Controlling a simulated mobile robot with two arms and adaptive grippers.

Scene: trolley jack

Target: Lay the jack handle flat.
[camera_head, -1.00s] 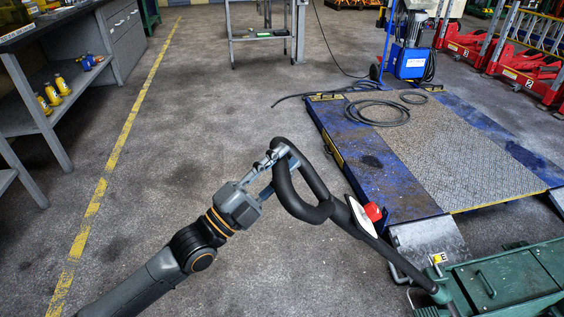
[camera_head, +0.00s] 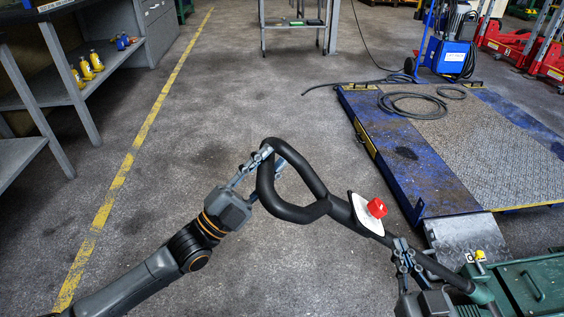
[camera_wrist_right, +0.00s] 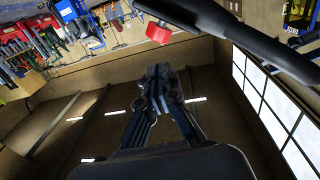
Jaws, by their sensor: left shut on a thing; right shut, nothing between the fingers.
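The jack handle (camera_head: 328,200) has a black loop grip, a red knob (camera_head: 377,208) on a white plate, and a dark shaft. It slants from the green trolley jack (camera_head: 535,285) at lower right up to the left, tilted and not flat. My left gripper (camera_head: 268,160) is shut on the far left side of the loop. My right gripper (camera_head: 402,250) is shut and empty, close to the shaft below the knob. In the right wrist view its closed fingertips (camera_wrist_right: 160,78) point toward the shaft (camera_wrist_right: 245,40); contact is unclear.
A blue platform (camera_head: 400,170) with a coiled hose lies behind the handle at right. A grey shelf bench (camera_head: 60,110) stands at left. A blue machine (camera_head: 453,57) stands at the back right. The floor between is clear.

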